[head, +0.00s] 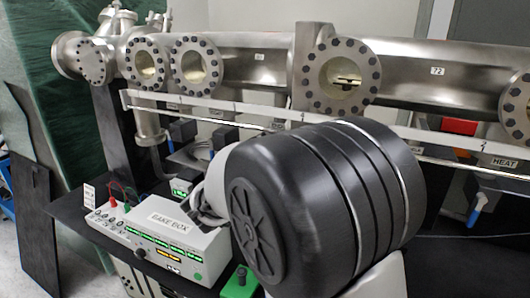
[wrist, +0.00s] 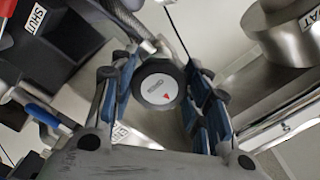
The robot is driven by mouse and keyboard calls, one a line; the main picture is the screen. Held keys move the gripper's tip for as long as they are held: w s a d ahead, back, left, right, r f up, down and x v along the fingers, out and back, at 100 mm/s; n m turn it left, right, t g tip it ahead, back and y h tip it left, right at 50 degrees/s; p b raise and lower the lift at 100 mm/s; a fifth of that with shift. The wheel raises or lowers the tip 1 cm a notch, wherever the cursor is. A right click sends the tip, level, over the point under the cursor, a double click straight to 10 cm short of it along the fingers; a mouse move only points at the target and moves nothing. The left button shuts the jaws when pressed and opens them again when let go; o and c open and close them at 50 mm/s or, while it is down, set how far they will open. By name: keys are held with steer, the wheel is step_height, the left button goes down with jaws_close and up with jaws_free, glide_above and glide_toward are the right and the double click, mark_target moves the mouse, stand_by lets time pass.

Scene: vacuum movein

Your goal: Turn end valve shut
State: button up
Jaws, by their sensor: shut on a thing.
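The valve knob (wrist: 158,85) shows in the wrist view as a dark-rimmed round handle with a white face, small print and a red triangle mark. My gripper (wrist: 162,78) has its blue-padded fingers on both sides of the knob and is shut on it. How far the knob is turned cannot be told. A "SHUT" label (wrist: 38,18) sits on a black block at the upper left. In the head view my gripper and the knob are hidden behind my large black arm link.
In the head view a steel vacuum chamber (head: 262,68) with bolted round windows runs across the back. A bake box (head: 168,232) with lit green displays stands left of my arm. A blue handle (wrist: 42,115) lies left of my gripper, and a steel flange (wrist: 285,35) is at upper right.

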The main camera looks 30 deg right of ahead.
steer(key=o, duration=1.1)
steer(key=shift+c, duration=0.2)
steer(key=v, duration=1.2)
